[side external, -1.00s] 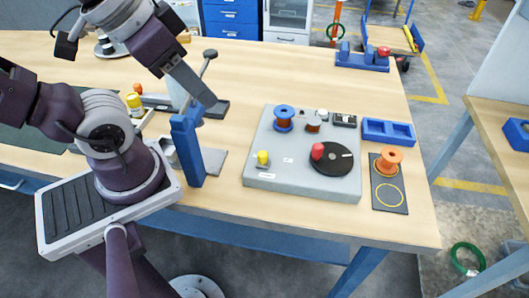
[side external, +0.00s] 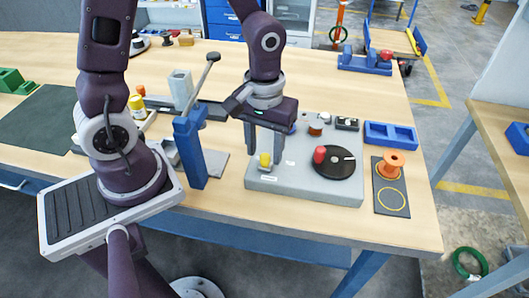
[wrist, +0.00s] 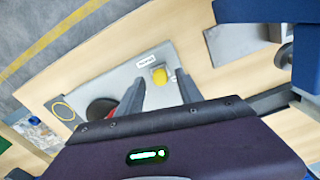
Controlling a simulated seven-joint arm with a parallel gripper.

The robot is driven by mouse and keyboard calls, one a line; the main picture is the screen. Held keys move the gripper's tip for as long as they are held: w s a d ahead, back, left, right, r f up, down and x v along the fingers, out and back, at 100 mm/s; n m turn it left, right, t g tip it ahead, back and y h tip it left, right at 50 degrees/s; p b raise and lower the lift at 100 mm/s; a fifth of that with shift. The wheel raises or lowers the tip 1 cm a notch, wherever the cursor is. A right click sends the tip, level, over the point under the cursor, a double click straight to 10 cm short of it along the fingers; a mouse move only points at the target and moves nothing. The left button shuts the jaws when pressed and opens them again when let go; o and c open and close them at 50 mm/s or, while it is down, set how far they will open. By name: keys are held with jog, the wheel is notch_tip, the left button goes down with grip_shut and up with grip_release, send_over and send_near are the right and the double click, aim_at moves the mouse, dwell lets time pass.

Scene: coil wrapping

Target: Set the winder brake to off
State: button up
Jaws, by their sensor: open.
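The winder is a flat grey unit (side external: 325,193) on the wooden table. A yellow knob (side external: 265,159) stands near its front left corner, beside small white labels too small to read. I take it for the brake, but its setting cannot be read. It also shows in the wrist view (wrist: 159,75). My gripper (side external: 264,155) points down over this corner, open and empty. Its fingers stand on either side of the yellow knob; whether they touch it cannot be told. A black disc (side external: 340,166) with a red knob (side external: 319,154) is to the right. The blue spool is mostly hidden behind my gripper.
A blue post (side external: 190,150) with a slanted lever (side external: 208,73) stands close left of my gripper. An orange spool (side external: 391,164) sits on a dark mat (side external: 378,205) at right, near a blue tray (side external: 390,142). The table front of the winder is clear.

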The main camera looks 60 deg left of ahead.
jog(key=shift+f, duration=0.95)
jog(key=shift+c, duration=0.4)
grip_shut()
jog(key=shift+r, duration=0.1)
